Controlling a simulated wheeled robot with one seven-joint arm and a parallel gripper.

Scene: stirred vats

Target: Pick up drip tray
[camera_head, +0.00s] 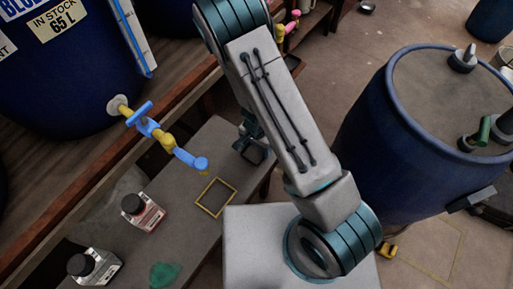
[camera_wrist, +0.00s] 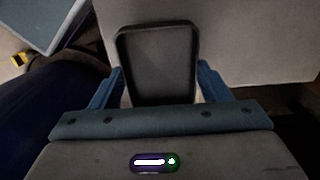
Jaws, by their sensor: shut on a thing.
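The drip tray (camera_wrist: 157,62) is a small black tray with a raised rim. In the wrist view it lies between the two blue fingers of my gripper (camera_wrist: 158,84), which is shut on it. In the head view the dark tray (camera_head: 250,151) shows in part beside my arm, at the grey bench's right side. My gripper is mostly hidden behind my arm there. I cannot tell whether the tray touches the bench.
A blue vat (camera_head: 60,80) with a blue and yellow tap (camera_head: 165,138) stands at the left. Another blue vat (camera_head: 385,150) stands right.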

